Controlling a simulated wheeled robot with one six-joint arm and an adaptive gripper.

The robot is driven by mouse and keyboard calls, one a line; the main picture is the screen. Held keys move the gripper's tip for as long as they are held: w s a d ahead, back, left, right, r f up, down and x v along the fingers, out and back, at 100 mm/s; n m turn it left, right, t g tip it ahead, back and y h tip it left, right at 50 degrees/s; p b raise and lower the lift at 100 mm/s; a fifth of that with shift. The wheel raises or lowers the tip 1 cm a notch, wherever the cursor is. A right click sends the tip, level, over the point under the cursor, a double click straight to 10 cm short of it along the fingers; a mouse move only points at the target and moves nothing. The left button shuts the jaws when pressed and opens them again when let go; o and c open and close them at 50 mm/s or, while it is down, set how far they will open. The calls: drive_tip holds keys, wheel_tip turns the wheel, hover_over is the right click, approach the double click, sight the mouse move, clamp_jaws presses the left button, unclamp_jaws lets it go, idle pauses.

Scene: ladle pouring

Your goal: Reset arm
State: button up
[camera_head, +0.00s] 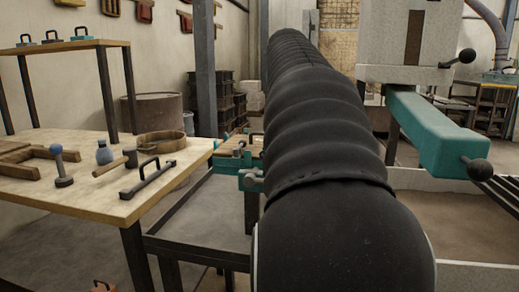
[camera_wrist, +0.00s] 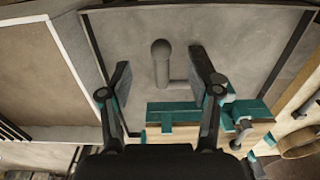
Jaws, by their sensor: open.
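My gripper (camera_wrist: 160,72) shows in the wrist view with its two dark fingers apart. Between the fingers, in the picture, is a grey rod with a round knob (camera_wrist: 162,47) and a short crosspiece at its lower end. I cannot tell how far below the fingers it lies, and no contact shows. A teal vise (camera_wrist: 172,115) is just below it in the picture, at a wooden edge. In the head view my black-sleeved arm fills the middle and hides the gripper. No ladle can be made out for certain.
In the head view a wooden table (camera_head: 110,200) at left holds a black handled bar (camera_head: 148,180), a knobbed post (camera_head: 63,170) and a wooden ring (camera_head: 162,141). The teal vise (camera_head: 245,172) stands beside my arm. A teal machine arm (camera_head: 435,130) juts out at right.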

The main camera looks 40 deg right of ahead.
idle(0.4)
drive_tip(key=s+a+f+n+t, duration=0.2)
drive_tip(key=a+f+n, duration=0.3)
drive_tip(key=a+f, duration=0.6)
drive_tip(key=s+a+f+n+t, duration=0.3)
drive_tip(key=a+f+n, duration=0.2)
drive_tip(key=a+f, duration=0.6)
drive_tip(key=a, duration=0.2)
drive_tip(key=shift+s+a+f+t, duration=0.3)
drive_tip(key=shift+s, duration=0.1)
